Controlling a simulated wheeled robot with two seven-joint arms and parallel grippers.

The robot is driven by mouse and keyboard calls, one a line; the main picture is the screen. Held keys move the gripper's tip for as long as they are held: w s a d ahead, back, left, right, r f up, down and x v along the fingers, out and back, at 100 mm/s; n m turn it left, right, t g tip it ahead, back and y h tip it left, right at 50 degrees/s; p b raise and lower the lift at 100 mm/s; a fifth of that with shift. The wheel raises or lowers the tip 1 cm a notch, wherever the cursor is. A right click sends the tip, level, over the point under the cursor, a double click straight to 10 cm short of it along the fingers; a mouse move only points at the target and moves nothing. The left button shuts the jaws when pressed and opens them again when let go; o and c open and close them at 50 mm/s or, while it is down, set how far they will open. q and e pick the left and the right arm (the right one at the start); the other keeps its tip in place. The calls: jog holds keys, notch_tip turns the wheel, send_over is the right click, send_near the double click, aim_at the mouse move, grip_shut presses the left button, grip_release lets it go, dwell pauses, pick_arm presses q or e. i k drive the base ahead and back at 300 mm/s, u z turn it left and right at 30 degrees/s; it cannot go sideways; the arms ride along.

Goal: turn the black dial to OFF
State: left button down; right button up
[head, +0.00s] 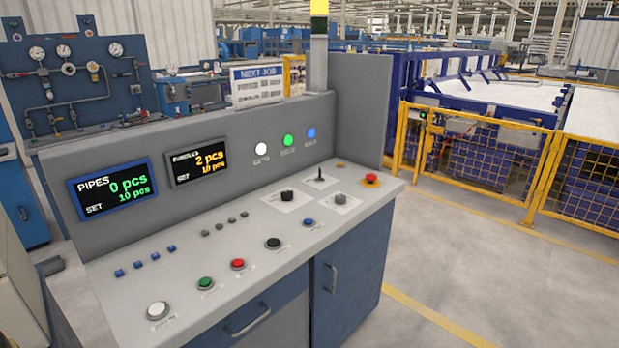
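A grey control console (200,255) with a sloping top stands in front of me. A black dial (287,195) sits on a white square plate toward the back right of the console top. Its pointer direction and plate lettering are too small to read. A small grey-black knob (340,198) on a similar plate is to its right, and a thin black stick (320,174) stands behind them. A black round button (273,243) is nearer the front. Neither of my grippers is in view.
A red button on yellow (371,180) is at the console's right end. Green (205,283), red (238,264) and white (157,310) buttons line the front. The pipes display (113,188) reads 0 pcs. A yellow fence (500,160) stands right; the floor before it is clear.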

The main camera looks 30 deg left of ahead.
aim_at(286, 195)
jog(key=i, duration=2.7)
jog(key=u, duration=2.6)
